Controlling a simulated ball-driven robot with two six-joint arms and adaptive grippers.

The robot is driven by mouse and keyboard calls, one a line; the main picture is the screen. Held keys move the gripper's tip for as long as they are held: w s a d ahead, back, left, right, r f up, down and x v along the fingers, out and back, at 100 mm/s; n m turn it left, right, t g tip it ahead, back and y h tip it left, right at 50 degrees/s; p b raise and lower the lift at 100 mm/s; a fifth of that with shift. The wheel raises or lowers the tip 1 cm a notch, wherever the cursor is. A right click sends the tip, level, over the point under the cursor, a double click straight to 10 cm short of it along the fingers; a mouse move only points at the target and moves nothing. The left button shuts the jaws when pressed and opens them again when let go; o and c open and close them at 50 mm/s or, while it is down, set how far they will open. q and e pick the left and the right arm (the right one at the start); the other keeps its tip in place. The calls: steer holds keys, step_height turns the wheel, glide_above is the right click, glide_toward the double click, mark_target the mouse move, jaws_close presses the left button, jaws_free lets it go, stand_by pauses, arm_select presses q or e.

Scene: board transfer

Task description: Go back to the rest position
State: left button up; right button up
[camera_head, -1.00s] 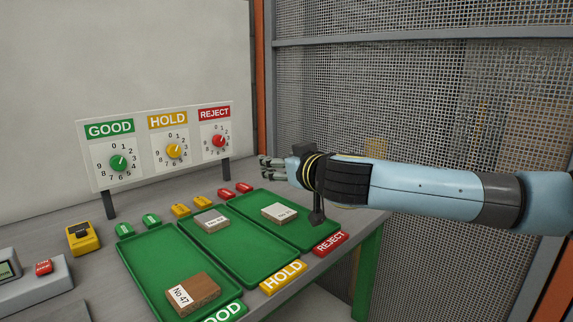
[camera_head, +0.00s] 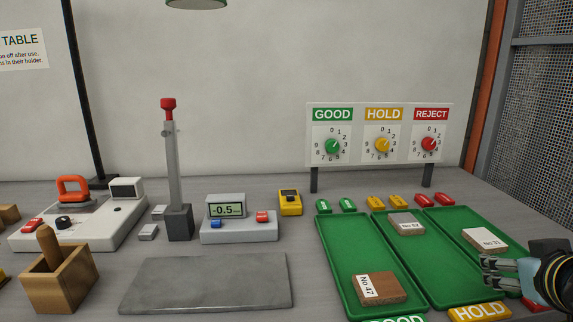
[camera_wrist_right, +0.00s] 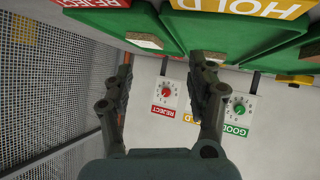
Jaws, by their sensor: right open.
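My right gripper (camera_head: 487,272) is open and empty at the lower right of the head view, in front of the reject tray. In the right wrist view its two fingers (camera_wrist_right: 163,70) stand apart with nothing between them. My left gripper is in no view. The No 47 board (camera_head: 380,288) lies at the near end of the good tray (camera_head: 350,245). A grey-topped board (camera_head: 407,223) lies at the far end of the hold tray (camera_head: 440,270). A pale board (camera_head: 485,240) lies in the reject tray (camera_head: 452,222).
A dial panel (camera_head: 379,135) stands behind the trays. A gauge with a red knob (camera_head: 168,110), a display box (camera_head: 240,228), a grey plate (camera_head: 205,283) and a wooden holder (camera_head: 58,280) stand left of them. A mesh wall (camera_head: 545,120) is at the right.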

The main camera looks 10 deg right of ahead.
steer(key=s+a+f+n+g+y, duration=0.2)
steer(key=s+a+f+g+y, duration=0.1)
steer(key=s+a, duration=0.5)
steer(key=s+a+f+n+g+y, duration=0.2)
steer(key=s+a+f+g, duration=0.15)
steer(key=s+a, duration=0.45)
steer(key=s+d+f+g+b, duration=0.1)
steer(key=s+d+f+b, duration=0.1)
steer(key=f, duration=1.4)
steer(key=s+d+f+g+b, duration=0.1)
steer(key=f, duration=1.5)
steer(key=s+f+b, duration=0.2)
steer(key=s+f, duration=1.2)
steer(key=s, duration=0.3)
steer(key=shift+d+f+g, duration=0.35)
steer(key=shift+d+f, duration=0.05)
